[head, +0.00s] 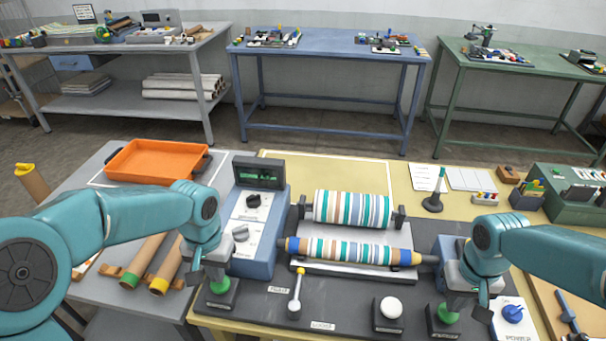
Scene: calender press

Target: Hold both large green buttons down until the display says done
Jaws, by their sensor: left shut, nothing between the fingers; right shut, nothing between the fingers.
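The left green button (219,287) sits on a dark box at the front left of the press. My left gripper (207,279) is shut and empty, its tip at or just above that button; contact cannot be told. The right green button (447,314) sits on a dark box at the front right. My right gripper (467,299) is shut and empty beside and above it, partly in front of it. The display (258,173) on top of the blue control box shows green text too small to read. The press rollers (352,209) carry striped fabric.
A lever with a yellow knob (298,273) and a white button (390,307) stand between the green buttons. A blue knob (512,313) is at the right. An orange tray (157,161) lies at the left, with cardboard tubes (165,272) nearer.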

